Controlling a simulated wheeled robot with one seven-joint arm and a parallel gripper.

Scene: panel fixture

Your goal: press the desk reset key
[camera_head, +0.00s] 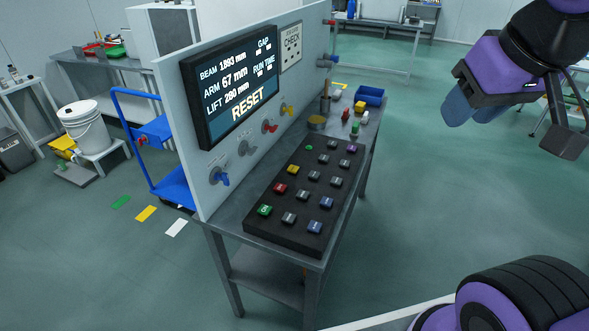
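The desk console (252,223) is a dark slab of keys on a grey table in front of an upright panel. Its keys include a green key (265,210), a red key (280,188), a yellow key (292,170), a purple key (351,148), blue keys (326,202) and several grey ones. The key labels are too small to read, so I cannot tell which is reset. The screen (232,84) reads RESET in yellow, below BEAM, ARM and LIFT values. My gripper (475,106), with blue fingers, is high at the right, well apart from the keys. Its finger gap is unclear.
The panel carries coloured knobs, including a blue knob (219,178) and a red knob (269,127). A blue bin (369,96) and small items sit at the table's far end. A blue cart (172,187) stands behind. Floor right of the table is clear.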

